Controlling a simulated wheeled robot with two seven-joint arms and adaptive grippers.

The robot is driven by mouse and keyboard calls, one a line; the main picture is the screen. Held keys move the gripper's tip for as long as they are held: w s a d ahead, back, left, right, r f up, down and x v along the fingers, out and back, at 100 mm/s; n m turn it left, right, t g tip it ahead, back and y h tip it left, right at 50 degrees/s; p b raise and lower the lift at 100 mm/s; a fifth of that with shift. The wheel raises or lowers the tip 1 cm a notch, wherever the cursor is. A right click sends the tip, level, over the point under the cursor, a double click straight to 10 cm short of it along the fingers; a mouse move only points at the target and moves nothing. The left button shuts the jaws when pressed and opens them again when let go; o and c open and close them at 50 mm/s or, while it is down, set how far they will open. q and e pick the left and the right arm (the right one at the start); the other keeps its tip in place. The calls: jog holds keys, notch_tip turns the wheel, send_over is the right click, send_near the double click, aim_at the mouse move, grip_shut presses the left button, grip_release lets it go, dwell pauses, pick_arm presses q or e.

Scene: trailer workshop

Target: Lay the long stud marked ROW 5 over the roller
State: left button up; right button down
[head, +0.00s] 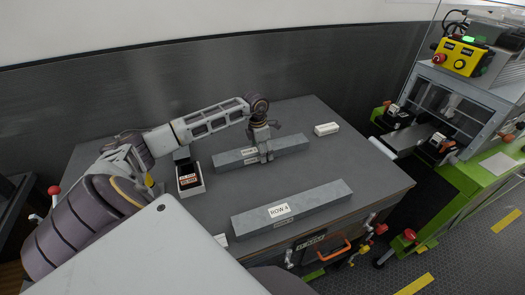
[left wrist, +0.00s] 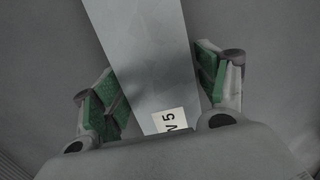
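The long grey stud marked ROW 5 (head: 290,146) lies flat on the far part of the table; in the left wrist view its grey face (left wrist: 145,55) shows a label ending in 5. My left gripper (head: 264,157) is down over the stud near its middle. Its green-padded fingers (left wrist: 162,88) stand open on either side of the stud, which runs slightly skewed between them. I cannot tell whether a pad touches it. A pale bar (head: 382,147), possibly the roller, is at the table's right edge, beside the green machine. My right gripper is not in view.
A second grey stud marked ROW 4 (head: 325,202) lies nearer on the table (head: 365,175). A small white block (head: 326,129) lies beyond the ROW 5 stud's right end. A black-and-white labelled box (head: 189,180) stands at left. The green-framed machine (head: 470,180) stands at right.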

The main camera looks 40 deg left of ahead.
pick_arm(q)
jog(key=c, duration=0.9)
jog(key=shift+r, duration=0.15)
jog(key=shift+r+b, duration=0.9)
jog(key=shift+r, duration=4)
jog(key=shift+r, duration=0.1)
